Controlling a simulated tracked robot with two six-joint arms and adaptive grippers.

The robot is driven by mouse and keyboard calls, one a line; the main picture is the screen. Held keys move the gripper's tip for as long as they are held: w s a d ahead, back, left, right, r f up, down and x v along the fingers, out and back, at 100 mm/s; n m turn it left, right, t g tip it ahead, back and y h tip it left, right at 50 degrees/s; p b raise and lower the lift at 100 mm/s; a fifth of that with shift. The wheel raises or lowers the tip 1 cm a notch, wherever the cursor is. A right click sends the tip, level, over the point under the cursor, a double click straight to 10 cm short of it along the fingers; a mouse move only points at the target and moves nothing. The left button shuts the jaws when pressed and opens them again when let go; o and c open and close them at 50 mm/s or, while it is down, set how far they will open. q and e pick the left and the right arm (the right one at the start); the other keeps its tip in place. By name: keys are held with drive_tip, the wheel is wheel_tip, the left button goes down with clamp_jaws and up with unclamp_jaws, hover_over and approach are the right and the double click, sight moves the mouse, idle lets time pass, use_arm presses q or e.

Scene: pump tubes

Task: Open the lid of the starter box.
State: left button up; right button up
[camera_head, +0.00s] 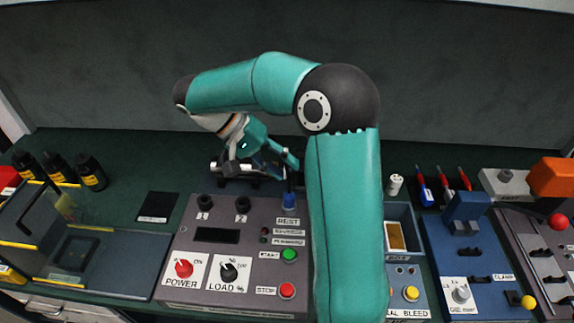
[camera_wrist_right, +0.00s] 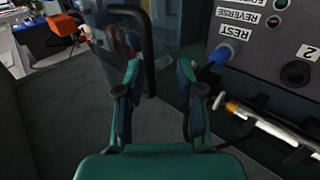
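No box with a readable "starter" label shows, so I cannot tell for certain which one is the starter box. In the right wrist view, a see-through panel with a black handle-like bar (camera_wrist_right: 149,50) stands just beyond my right gripper (camera_wrist_right: 160,78). The bar lies near the left finger, and I cannot tell whether they touch. The gripper's fingers are apart, with nothing visibly held. In the head view my right gripper (camera_head: 280,165) is behind the grey control box (camera_head: 190,255), close to its blue knob (camera_head: 290,200). My arm hides the area right of that box. My left gripper is out of view.
A clear yellow-edged enclosure (camera_head: 35,225) and dark bottles (camera_head: 90,172) stand at the left. A blue clamp unit (camera_head: 465,255) and red-tipped tools (camera_head: 443,180) are at the right. A tube-like bar (camera_wrist_right: 270,125) lies beside the gripper in the wrist view.

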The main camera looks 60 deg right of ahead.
drive_tip(key=v, duration=0.6)
drive_tip(key=shift+f, duration=0.15)
drive_tip(key=x, duration=0.7)
drive_tip(key=shift+s, duration=0.35)
drive_tip(key=shift+w, duration=0.15)
